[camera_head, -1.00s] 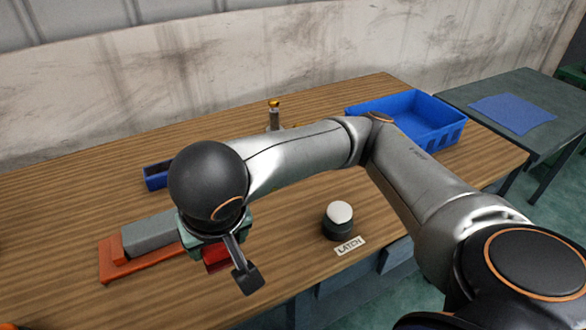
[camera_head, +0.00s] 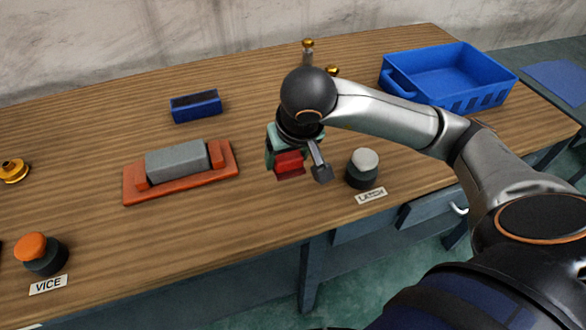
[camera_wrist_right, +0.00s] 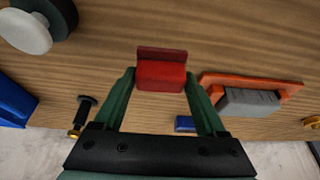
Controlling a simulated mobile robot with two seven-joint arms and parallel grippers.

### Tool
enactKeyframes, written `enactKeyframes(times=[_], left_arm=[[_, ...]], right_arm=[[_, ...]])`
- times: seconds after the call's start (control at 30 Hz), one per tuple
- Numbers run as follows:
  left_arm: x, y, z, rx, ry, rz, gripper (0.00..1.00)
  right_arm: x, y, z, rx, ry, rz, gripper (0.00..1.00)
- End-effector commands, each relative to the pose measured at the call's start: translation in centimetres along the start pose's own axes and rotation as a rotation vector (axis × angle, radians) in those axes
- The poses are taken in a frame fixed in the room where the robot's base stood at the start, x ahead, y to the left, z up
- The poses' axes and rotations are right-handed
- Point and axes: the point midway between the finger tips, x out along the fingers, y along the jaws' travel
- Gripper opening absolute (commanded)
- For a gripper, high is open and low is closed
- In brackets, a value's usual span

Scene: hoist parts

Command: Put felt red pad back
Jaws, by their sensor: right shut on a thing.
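The red pad (camera_head: 290,163) is a small red block with a darker red edge or flange. My right gripper (camera_head: 297,160) is shut on it above the wooden table, left of the white-topped LATCH button. The right wrist view shows the pad (camera_wrist_right: 161,72) between the two green fingers of the gripper (camera_wrist_right: 160,80). The gap between the pad and the table is hard to judge. My left gripper is not in view.
An orange tray (camera_head: 180,193) holding a grey block (camera_head: 176,161) lies to the left. Behind it is a small blue box (camera_head: 195,105) with a dark top. A blue crate (camera_head: 448,78) stands back right. The LATCH button (camera_head: 362,168) and orange VICE button (camera_head: 40,254) stand near the front edge.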

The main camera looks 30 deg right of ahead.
Motion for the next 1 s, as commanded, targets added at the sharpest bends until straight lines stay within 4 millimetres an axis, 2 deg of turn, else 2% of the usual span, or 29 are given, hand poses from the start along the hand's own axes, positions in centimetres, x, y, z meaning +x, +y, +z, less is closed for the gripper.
enactKeyframes(times=[0.1, 0.3, 0.5, 0.97, 1.0], left_arm=[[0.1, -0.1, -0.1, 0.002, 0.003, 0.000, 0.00], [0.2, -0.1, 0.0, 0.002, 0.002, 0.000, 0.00], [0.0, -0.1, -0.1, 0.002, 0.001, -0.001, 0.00], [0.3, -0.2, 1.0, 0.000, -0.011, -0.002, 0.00], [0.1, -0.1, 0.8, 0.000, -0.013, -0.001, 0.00]], right_arm=[[1.6, 0.9, -0.1, 0.001, -0.002, 0.002, 0.22], [3.1, 1.7, -0.3, 0.000, -0.001, 0.002, 0.22], [5.3, 1.6, 0.7, -0.002, -0.001, -0.002, 0.22], [6.2, 1.6, 1.0, -0.002, 0.002, -0.002, 0.22], [6.0, 1.5, 0.9, -0.002, 0.001, -0.002, 0.78]])
